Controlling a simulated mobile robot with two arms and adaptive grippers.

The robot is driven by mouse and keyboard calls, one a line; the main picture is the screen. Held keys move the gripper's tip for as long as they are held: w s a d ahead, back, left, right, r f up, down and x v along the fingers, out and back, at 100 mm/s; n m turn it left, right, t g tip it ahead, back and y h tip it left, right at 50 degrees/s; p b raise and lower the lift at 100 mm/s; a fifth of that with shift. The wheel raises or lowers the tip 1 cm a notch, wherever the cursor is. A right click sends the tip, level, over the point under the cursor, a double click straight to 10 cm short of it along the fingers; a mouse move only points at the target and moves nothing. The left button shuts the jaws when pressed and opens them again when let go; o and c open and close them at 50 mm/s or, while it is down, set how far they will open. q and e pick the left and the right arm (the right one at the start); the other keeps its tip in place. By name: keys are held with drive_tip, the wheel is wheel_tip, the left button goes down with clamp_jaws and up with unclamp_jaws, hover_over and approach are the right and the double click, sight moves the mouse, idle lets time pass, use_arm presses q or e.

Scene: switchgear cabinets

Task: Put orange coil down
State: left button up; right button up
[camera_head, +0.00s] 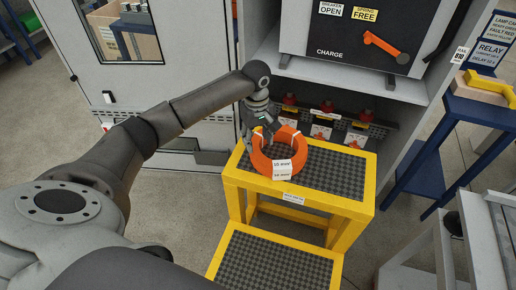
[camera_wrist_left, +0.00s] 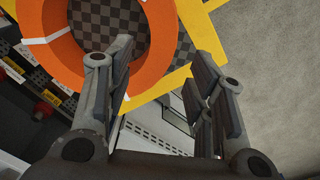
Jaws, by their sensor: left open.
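The orange coil (camera_head: 264,163) with a white label rests on the dark checkered top of a yellow step stool (camera_head: 329,204). My left gripper (camera_head: 254,138) is at the coil's back left edge in the head view. In the left wrist view the open fingers (camera_wrist_left: 163,88) point toward the coil (camera_wrist_left: 62,55), with a clear gap between them. The left finger overlaps the coil's edge in that picture; I cannot tell whether it touches. My right gripper is in neither view.
A lower yellow step (camera_head: 270,262) is in front. Behind the stool, the open cabinet holds a row of devices (camera_head: 322,130) below a panel with an orange handle (camera_head: 384,47). A blue stand (camera_head: 484,111) and a grey table (camera_head: 480,240) are at the right.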

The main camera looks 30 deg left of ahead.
use_arm(q)
wheel_tip(320, 180, up, 5)
drive_tip(key=shift+f, duration=0.1)
drive_tip(key=shift+s, duration=0.1)
idle(0.6)
